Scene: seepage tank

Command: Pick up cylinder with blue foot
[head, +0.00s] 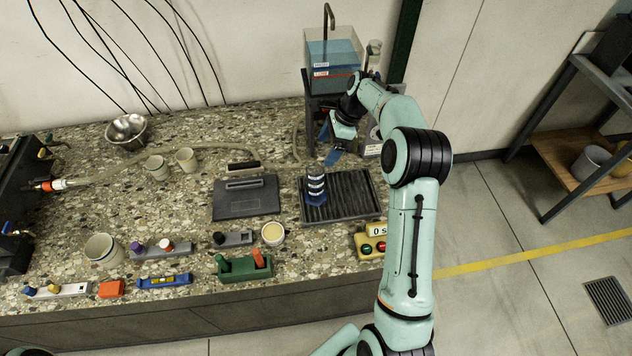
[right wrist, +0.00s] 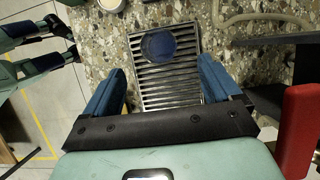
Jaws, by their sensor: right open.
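The cylinder with blue foot (head: 315,188) stands on a dark ribbed drain grate (head: 350,207). It is banded in dark blue and white in the head view. In the right wrist view a round dark blue shape (right wrist: 158,46), seemingly this cylinder seen end-on, is over the metal grate (right wrist: 165,93). My right gripper (head: 329,145) is behind and above the cylinder in the head view. Its two blue fingers are spread and empty in the right wrist view (right wrist: 162,70), with the blue shape beyond the gap between them. My left gripper is not in view.
A dark flat case (head: 245,197) lies left of the grate. A yellow box with buttons (head: 371,246) is at its front right. A tank of blue liquid (head: 333,62) stands behind. Cups, a metal bowl (head: 127,131) and small blocks occupy the left counter.

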